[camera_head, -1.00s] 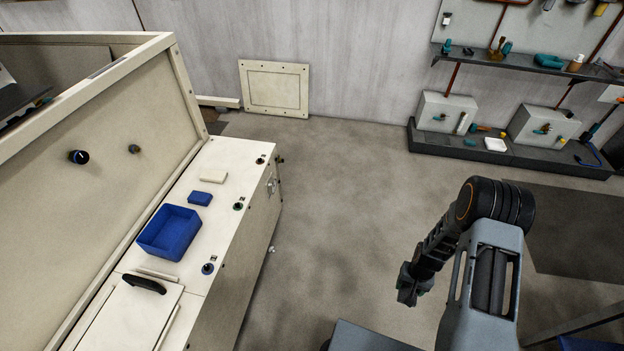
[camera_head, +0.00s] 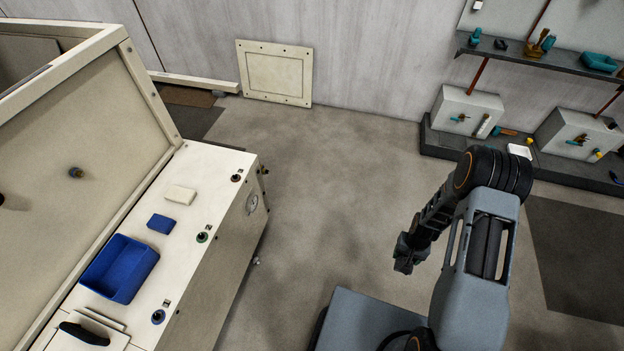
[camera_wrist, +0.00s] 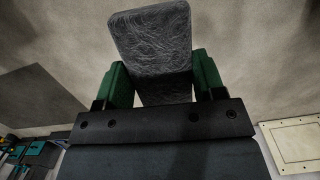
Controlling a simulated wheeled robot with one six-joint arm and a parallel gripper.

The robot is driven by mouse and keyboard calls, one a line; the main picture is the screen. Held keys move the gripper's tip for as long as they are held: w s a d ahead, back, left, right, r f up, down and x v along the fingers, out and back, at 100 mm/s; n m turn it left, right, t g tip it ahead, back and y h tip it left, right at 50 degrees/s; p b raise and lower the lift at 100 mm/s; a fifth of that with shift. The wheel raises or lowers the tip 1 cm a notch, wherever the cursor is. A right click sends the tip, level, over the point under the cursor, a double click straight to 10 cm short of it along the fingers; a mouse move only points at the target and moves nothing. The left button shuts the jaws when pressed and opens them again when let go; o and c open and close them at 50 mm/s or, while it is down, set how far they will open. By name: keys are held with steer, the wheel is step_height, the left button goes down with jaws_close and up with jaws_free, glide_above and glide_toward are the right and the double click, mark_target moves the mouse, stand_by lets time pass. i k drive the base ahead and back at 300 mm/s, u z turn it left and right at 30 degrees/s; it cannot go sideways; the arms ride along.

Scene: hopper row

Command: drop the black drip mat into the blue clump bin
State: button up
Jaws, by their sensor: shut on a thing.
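My gripper (camera_wrist: 162,82) shows in the wrist view with its two green fingers shut on the black drip mat (camera_wrist: 152,35), a dark flat piece with rounded corners and fine stringy texture. In the head view my gripper (camera_head: 407,257) hangs over open floor, right of the counter and well apart from it; the mat cannot be made out there. The blue clump bin (camera_head: 121,268), an open rectangular tray, sits on the cream counter at the left and looks empty.
On the cream counter (camera_head: 210,165) are a small blue block (camera_head: 160,223), a cream block (camera_head: 180,194), several knobs and a black handle (camera_head: 84,333). A raised cream panel (camera_head: 75,130) backs it. Shelves (camera_head: 545,58) stand at the far right. Floor between is clear.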

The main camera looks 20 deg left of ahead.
mark_target(131, 270)
steer(key=u, duration=1.75)
